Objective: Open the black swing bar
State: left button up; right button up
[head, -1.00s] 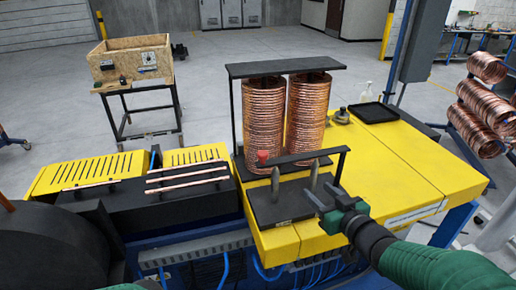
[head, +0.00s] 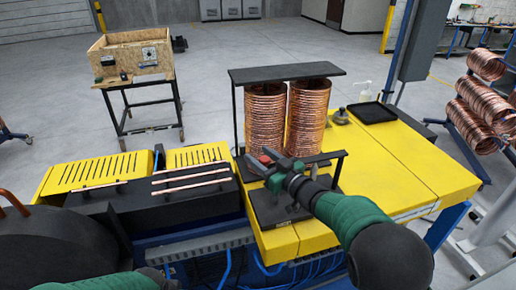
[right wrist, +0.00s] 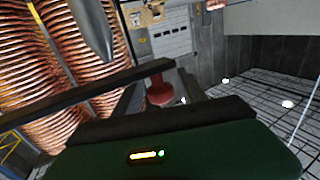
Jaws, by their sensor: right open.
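The black swing bar (head: 325,157) runs across the front of the two copper coils, above a black base plate (head: 270,209). A red knob (head: 267,157) is at its left end. The bar and knob (right wrist: 159,92) also show in the right wrist view, the bar running from lower left up to the knob. My right gripper (head: 268,164) is open, with its fingers by the knob and the left end of the bar. The gripper hides part of the bar and plate, and I cannot tell whether it touches the knob. My left gripper is not in view.
Two upright copper coils (head: 265,118) stand behind the bar under a black top plate (head: 286,72). A pointed grey post (right wrist: 92,25) is close by in the wrist view. The yellow table (head: 390,165) is mostly clear to the right, with a black tray (head: 373,112) behind.

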jog(key=shift+w+a, duration=0.45)
jog(key=shift+a, duration=0.1)
jog(key=shift+d, duration=0.2)
jog(key=c, duration=0.6)
grip_shut()
